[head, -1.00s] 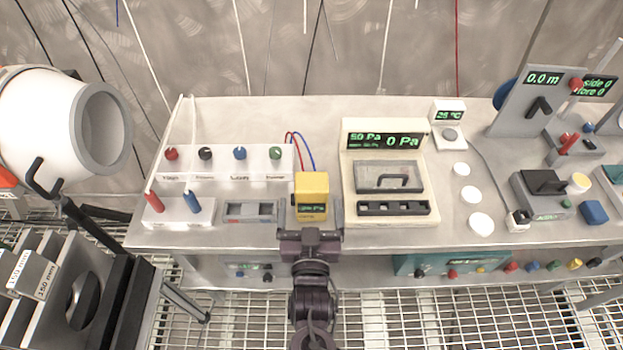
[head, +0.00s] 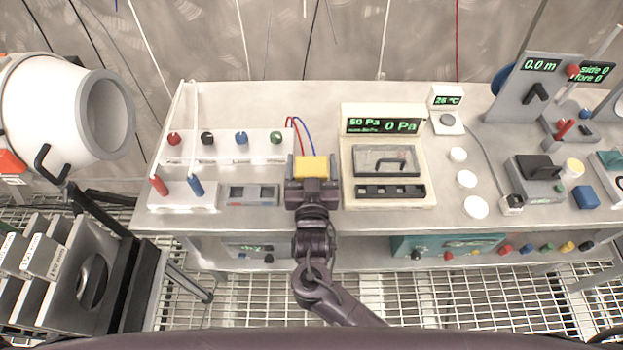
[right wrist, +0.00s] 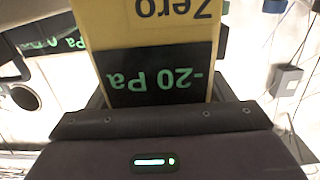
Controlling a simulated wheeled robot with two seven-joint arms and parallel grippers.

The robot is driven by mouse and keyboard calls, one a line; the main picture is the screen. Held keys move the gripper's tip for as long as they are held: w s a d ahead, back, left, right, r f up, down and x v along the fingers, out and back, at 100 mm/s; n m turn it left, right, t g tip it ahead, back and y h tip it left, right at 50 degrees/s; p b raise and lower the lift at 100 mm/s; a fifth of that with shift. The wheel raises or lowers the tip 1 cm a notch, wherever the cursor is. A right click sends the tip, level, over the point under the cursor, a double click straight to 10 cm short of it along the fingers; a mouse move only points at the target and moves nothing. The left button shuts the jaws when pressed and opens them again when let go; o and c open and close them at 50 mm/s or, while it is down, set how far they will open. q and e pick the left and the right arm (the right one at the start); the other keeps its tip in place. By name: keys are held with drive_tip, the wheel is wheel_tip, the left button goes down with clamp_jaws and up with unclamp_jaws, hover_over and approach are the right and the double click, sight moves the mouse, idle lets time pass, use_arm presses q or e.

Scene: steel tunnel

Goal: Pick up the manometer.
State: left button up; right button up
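The manometer is a yellow box (head: 311,167) at the front of the bench, left of the large pressure unit. My right gripper (head: 311,172) has come up to it from the front, with one finger on each side. In the right wrist view the manometer (right wrist: 150,35) shows large and upside down, with "Zero" lettering and a dark display reading -20 Pa. The dark fingers lie close along both sides; whether they press on it is not clear. In the head view the gripper hides its lower front. My left gripper is not in view.
The cream pressure unit (head: 387,193) stands close on the right. A white panel with red and blue plugs (head: 183,196) and a grey block (head: 252,195) are on the left. Red and blue wires (head: 298,130) rise behind the manometer. White discs (head: 466,179) lie farther right.

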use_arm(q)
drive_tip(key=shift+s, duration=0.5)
use_arm(e)
drive_tip(key=c, duration=0.8)
drive_tip(key=shift+r, duration=0.2)
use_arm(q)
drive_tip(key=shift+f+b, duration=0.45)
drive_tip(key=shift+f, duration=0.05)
use_arm(e)
wheel_tip(320, 180, up, 20)
drive_tip(key=shift+f, duration=0.15)
